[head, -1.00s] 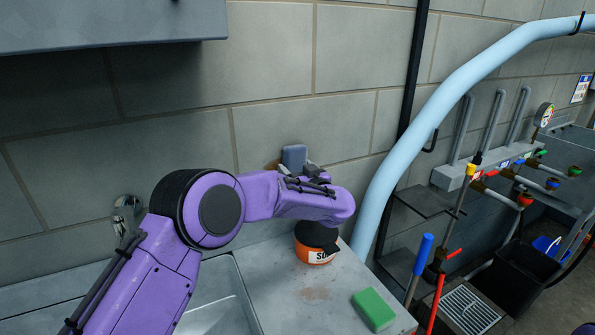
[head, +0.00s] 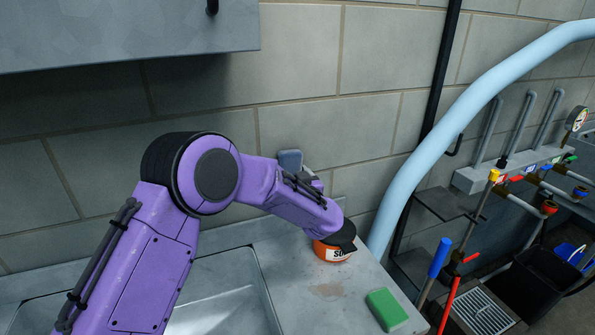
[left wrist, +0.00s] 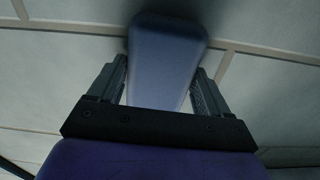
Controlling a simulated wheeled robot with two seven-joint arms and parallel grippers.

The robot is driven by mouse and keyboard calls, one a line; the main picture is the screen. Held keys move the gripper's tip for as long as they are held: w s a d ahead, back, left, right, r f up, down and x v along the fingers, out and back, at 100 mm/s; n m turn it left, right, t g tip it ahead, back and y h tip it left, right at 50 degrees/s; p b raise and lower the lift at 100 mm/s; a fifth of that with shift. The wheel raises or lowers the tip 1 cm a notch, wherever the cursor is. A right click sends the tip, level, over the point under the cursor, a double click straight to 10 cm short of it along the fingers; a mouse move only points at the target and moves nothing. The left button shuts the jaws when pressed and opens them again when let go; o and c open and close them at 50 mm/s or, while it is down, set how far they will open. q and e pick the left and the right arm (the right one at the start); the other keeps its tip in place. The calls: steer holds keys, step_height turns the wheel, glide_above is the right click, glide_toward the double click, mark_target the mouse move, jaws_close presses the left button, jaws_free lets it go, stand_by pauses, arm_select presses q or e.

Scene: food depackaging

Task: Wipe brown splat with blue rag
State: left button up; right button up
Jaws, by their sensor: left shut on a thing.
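My left gripper (head: 309,174) is shut on a blue rag (head: 290,160), a rounded grey-blue block held up at the wall. In the left wrist view the rag (left wrist: 165,60) sits between both fingers, its far end close to or against the wall. No brown patch shows on the wall around the rag; what is behind it is hidden. A faint brown stain (head: 326,291) lies on the counter (head: 358,305), below and apart from the rag. My right gripper is not in view.
A green sponge (head: 386,309) lies near the counter's right edge. A metal sink (head: 235,290) is at left, a grey cabinet (head: 120,35) above. A light-blue pipe (head: 440,140) bounds the right.

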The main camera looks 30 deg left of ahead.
mark_target(314, 155)
arm_select(q)
steer(key=shift+w+r+p, duration=0.15)
steer(key=shift+r+p, duration=1)
steer(key=shift+r, duration=0.3)
steer(key=shift+w+d, duration=0.15)
steer(key=shift+d, duration=0.1)
steer(key=shift+w+d+f, duration=0.2)
steer(key=shift+w+d, duration=1)
steer(key=shift+w, duration=0.2)
steer(key=shift+w+d, duration=0.35)
steer(key=shift+w+d+r+b, duration=0.1)
steer(key=shift+w+d+b, duration=0.35)
steer(key=shift+w+d, duration=0.55)
steer(key=shift+a, duration=0.15)
